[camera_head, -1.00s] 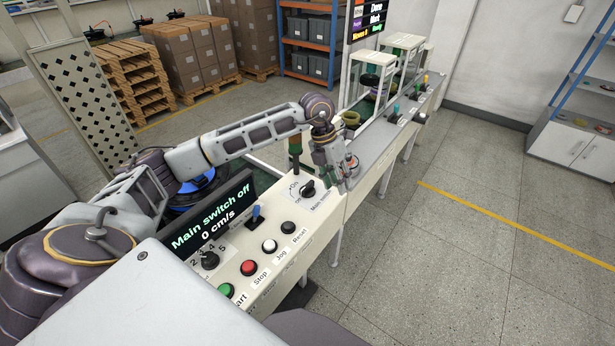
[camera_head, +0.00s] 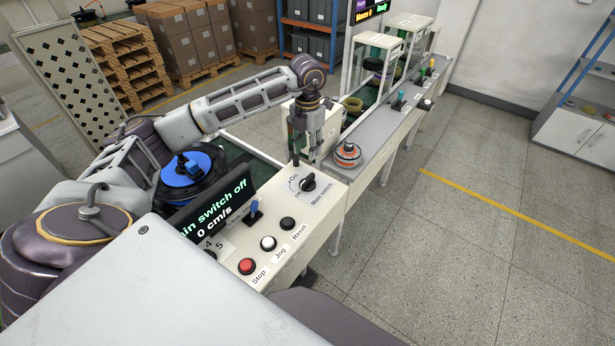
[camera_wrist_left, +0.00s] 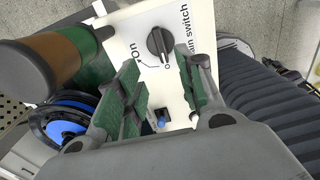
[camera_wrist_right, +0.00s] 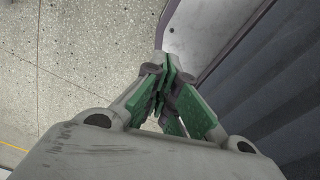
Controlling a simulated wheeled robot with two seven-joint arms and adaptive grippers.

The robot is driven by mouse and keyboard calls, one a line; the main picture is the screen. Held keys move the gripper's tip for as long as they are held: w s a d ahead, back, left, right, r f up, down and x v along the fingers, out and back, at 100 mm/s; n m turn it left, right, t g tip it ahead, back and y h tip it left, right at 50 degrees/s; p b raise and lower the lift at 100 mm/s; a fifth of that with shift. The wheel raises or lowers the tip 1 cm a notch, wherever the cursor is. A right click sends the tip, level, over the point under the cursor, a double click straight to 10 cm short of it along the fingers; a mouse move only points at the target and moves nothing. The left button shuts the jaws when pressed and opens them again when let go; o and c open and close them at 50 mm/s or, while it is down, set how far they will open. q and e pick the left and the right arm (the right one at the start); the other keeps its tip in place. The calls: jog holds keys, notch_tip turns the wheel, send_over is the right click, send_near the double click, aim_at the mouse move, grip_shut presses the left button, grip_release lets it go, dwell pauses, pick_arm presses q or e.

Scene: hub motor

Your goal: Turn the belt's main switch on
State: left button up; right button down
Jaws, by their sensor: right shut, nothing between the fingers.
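The main switch is a black rotary knob (camera_head: 308,184) on the cream control panel (camera_head: 325,199), with an "On" mark beside it. The display (camera_head: 212,212) reads "...in switch off, 0 cm/s", its left end cut off. My left gripper (camera_head: 304,160) points down just above and behind the knob, apart from it. In the left wrist view the gripper (camera_wrist_left: 163,90) is open and empty, and the knob (camera_wrist_left: 158,42) shows beyond the fingertips. My right gripper (camera_wrist_right: 165,78) is shut and empty in the right wrist view, over the floor beside a pale surface.
A blue lever (camera_head: 254,208) and the Stop (camera_head: 247,266), Jog (camera_head: 268,243) and Reset (camera_head: 288,223) buttons are nearer on the panel. An orange-grey round part (camera_head: 347,154) lies on the grey ledge beyond. A blue-black wheel (camera_head: 187,168) is left of the display.

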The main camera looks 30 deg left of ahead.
aim_at(307, 178)
pick_arm(q)
notch_tip(307, 178, down, 12)
jog(key=p, duration=0.2)
jog(key=shift+r+p, duration=0.15)
jog(key=shift+p, duration=0.2)
jog(key=shift+s+f, duration=0.1)
jog(key=shift+f, duration=0.65)
jog(key=shift+c, duration=0.5)
jog(key=c, duration=0.7)
grip_shut()
